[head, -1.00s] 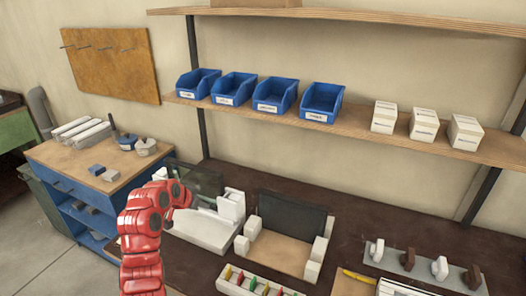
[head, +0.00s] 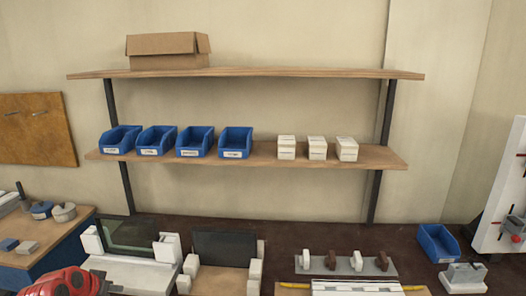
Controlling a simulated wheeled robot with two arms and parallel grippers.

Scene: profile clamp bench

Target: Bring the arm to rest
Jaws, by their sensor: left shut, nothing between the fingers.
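My red left arm comes in at the bottom left corner of the head view. Its gripper (head: 106,287) is only partly in view at the lower edge, in front of a white fixture (head: 136,272) with a dark clear panel. The gripper is shut and holds nothing. My right gripper is out of view.
A second white fixture with a black panel (head: 224,248) stands to the right. A grey strip with several clamps (head: 346,267) lies beyond a white profile block (head: 355,287). A blue bin (head: 438,243) stands at the right. Shelves with blue bins (head: 195,142) hang behind the bench.

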